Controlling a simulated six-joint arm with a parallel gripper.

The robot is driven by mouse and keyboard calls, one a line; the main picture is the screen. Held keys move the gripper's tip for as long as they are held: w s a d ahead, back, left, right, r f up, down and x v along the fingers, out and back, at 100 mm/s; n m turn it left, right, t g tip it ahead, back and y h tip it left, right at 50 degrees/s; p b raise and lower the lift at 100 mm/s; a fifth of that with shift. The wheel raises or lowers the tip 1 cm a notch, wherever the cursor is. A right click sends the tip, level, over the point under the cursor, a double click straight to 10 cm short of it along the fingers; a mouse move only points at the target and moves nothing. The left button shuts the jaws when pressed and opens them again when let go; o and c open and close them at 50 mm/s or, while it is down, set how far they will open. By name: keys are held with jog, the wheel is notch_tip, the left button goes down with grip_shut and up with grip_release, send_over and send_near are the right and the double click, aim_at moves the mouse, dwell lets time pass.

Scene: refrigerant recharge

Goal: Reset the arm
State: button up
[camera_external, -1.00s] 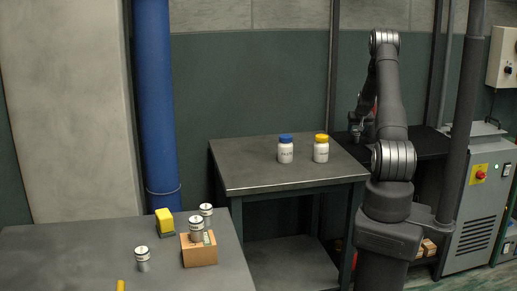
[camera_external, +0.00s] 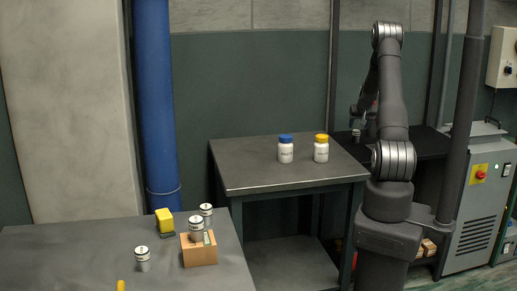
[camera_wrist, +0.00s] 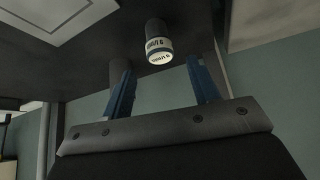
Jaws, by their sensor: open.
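My gripper (camera_external: 357,113) is at the far right, behind my arm, above the dark table (camera_external: 427,143) by the wall. In the wrist view my gripper (camera_wrist: 158,66) shows two blue fingers spread apart, with nothing between them. A small grey can with a white label (camera_wrist: 157,40) stands on a dark surface just beyond the fingertips. The same can (camera_external: 356,135) shows in the external view, upright below my gripper and apart from it.
A blue-capped white bottle (camera_external: 286,150) and a yellow-capped one (camera_external: 321,149) stand on the middle table (camera_external: 245,172). A grey cabinet (camera_external: 478,200) stands at right.

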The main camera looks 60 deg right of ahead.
jog(key=x, duration=0.6)
jog(key=shift+f, duration=0.4)
notch_tip(320, 180, up, 5)
jog(key=shift+s+d, duration=0.1)
jog(key=shift+s, duration=0.1)
jog(key=s+r, duration=0.7)
jog(key=s, duration=0.4)
jog(key=n+t+y, duration=0.2)
jog(key=n, duration=0.2)
send_over(357, 131)
jog(key=w+a, duration=1)
jog(key=w, duration=0.4)
jog(key=w+a+r+n+y, duration=0.1)
jog(key=w+a+n, duration=0.2)
jog(key=w+a, duration=1.7)
jog(key=shift+w+a+n+y, duration=0.3)
jog(key=shift+w+a+y, duration=0.1)
jog(key=shift+a, duration=0.35)
jog(key=shift+o, duration=0.5)
